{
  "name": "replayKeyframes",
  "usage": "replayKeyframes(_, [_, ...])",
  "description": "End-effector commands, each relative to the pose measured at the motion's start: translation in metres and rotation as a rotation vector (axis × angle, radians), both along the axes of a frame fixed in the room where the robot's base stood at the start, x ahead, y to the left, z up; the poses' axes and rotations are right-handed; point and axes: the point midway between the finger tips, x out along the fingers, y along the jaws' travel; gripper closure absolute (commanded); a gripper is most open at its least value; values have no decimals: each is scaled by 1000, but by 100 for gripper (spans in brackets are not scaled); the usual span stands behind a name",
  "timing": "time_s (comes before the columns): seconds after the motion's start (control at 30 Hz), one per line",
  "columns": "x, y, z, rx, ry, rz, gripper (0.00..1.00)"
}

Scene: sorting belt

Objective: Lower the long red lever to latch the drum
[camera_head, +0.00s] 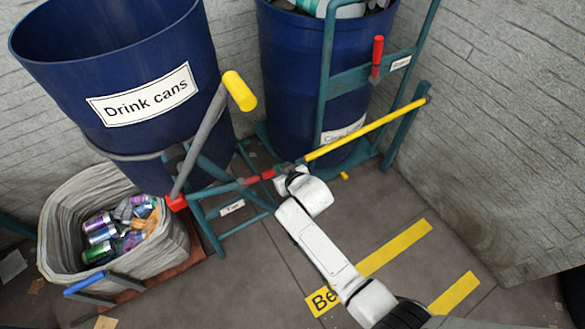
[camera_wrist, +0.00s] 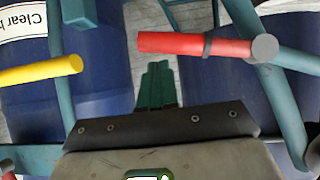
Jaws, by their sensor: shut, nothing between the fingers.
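A red bar with a grey collar and a round grey end, the red lever (camera_wrist: 175,43), lies across the upper middle of the wrist view. My gripper (camera_wrist: 158,66) is shut and empty, its green fingers just below the bar's left part; I cannot tell whether they touch. In the head view a red piece (camera_head: 254,178) shows on the teal frame just left of my wrist; the fingertips are hard to make out there. The blue drum labelled Drink cans (camera_head: 105,55) is tilted on its stand, above a woven basket.
A second blue drum (camera_head: 290,90) stands behind, with an upright red handle (camera_head: 377,60) on its teal frame. A yellow bar (camera_head: 365,132) slants beside my wrist. The basket (camera_head: 70,210) holds several cans. A grey lever with a yellow grip (camera_head: 239,91) rises near the tilted drum.

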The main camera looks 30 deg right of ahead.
Motion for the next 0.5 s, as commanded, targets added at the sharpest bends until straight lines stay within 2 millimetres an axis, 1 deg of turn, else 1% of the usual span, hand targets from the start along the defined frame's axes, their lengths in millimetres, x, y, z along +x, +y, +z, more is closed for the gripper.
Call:
replayKeyframes(0.03, [2, 0, 16, 0, -4, 0, 100])
replayKeyframes(0.13, [6, 0, 35, 0, -8, 2, 100])
replayKeyframes(0.17, [-2, -1, 32, -1, -6, 1, 100])
replayKeyframes(0.5, [-53, -9, 65, -1, -10, 1, 100])
